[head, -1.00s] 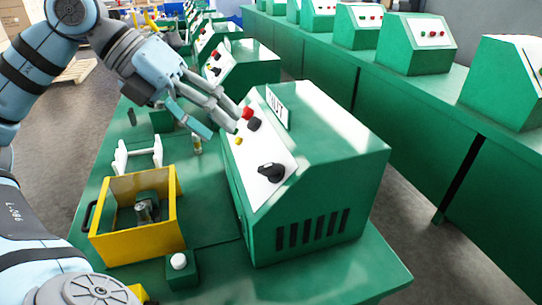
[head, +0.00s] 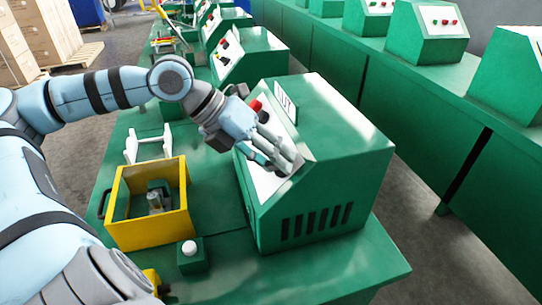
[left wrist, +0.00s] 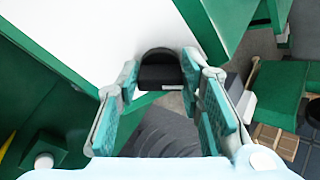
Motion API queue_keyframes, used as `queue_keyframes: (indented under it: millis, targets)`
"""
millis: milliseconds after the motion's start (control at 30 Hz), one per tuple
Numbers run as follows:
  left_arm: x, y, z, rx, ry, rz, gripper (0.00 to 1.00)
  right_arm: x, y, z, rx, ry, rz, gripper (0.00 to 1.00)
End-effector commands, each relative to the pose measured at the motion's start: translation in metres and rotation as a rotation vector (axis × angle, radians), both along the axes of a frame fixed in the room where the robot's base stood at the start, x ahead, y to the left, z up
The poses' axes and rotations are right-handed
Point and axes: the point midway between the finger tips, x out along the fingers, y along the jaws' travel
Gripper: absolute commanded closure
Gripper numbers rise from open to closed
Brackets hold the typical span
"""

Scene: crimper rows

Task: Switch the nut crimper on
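The nut crimper (head: 335,165) is the nearest green machine, with a white sloping panel and a name label (head: 286,105) on top. A red button (head: 255,105) shows on the panel; its black rotary knob is hidden behind my left gripper (head: 284,165) in the head view. In the left wrist view the black knob (left wrist: 158,72) stands between the fingertips of my left gripper (left wrist: 160,75). The fingers are spread either side of it, close to its edges; I cannot tell whether they touch. My right gripper is not in view.
A yellow open box (head: 150,230) with a metal part inside stands left of the crimper. A white bracket (head: 148,145) is behind it, and a green block with a white button (head: 190,250) in front. More green machines stand in rows behind and right.

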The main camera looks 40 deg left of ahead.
Motion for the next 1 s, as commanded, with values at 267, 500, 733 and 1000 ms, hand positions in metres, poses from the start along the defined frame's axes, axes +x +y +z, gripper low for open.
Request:
queue_keyframes:
  millis: [267, 500, 733, 1000]
  targets:
    - [0.000, 0.000, 0.000, 0.002, -0.001, -0.001, 0.95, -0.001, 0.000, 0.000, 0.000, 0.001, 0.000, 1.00]
    - [0.000, 0.000, 0.002, 0.031, -0.023, -0.033, 0.95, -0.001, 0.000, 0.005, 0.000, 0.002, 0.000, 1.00]
    - [0.000, -0.001, 0.003, 0.111, -0.077, -0.125, 0.95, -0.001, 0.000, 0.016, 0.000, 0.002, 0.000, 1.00]
    - [-0.010, 0.004, -0.005, 0.283, -0.125, -0.304, 0.95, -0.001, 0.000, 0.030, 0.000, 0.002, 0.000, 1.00]
